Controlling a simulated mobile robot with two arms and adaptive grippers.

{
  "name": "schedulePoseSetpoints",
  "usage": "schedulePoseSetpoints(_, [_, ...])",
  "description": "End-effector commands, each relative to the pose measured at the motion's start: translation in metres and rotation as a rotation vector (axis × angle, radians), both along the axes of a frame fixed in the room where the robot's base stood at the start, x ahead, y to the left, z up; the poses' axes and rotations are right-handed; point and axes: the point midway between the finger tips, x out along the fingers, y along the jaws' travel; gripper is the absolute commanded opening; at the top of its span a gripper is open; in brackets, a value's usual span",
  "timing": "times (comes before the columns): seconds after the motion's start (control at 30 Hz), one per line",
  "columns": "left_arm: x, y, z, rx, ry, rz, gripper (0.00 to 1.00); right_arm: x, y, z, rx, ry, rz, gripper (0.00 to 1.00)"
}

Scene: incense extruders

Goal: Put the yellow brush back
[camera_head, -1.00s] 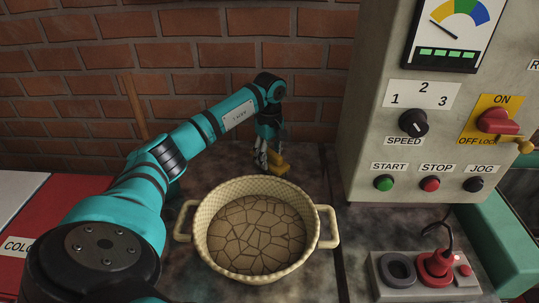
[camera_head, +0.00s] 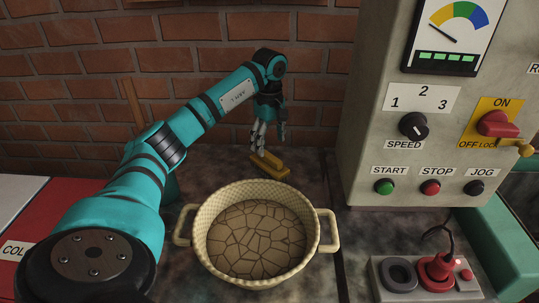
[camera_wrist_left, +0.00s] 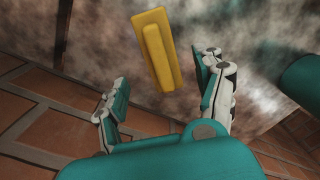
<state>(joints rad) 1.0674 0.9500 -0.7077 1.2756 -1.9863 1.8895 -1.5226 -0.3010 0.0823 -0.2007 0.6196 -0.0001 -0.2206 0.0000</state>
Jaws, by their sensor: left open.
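The yellow brush (camera_head: 272,166) lies on the dark stained worktop behind the basket, close to the brick wall. It also shows in the left wrist view (camera_wrist_left: 156,48) as a long yellow block with a raised ridge. My left gripper (camera_head: 270,138) is open above the brush and points down. In the left wrist view its two fingers (camera_wrist_left: 160,92) are spread wide with nothing between them, and the brush lies beyond the fingertips, apart from them. My right gripper is not in view.
A cream two-handled basket (camera_head: 327,238) with cracked brown contents stands in front of the brush. A grey control cabinet (camera_head: 362,150) is on the right. A wooden stick (camera_head: 134,110) leans at the wall.

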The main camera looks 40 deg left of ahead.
Motion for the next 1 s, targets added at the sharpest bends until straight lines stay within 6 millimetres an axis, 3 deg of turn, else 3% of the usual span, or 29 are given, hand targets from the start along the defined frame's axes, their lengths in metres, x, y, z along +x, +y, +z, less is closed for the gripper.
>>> schedulePoseSetpoints(0.1, [0.001,0.0,0.025,0.001,-0.003,0.001,0.7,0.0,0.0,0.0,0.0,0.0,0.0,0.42])
schedulePoseSetpoints(0.3, [0.0,0.0,0.048,0.0,0.001,0.0,0.7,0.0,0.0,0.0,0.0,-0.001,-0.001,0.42])
schedulePoseSetpoints(1.0, [0.0,0.0,0.052,0.0,0.001,0.0,0.7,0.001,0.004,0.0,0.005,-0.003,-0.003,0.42])
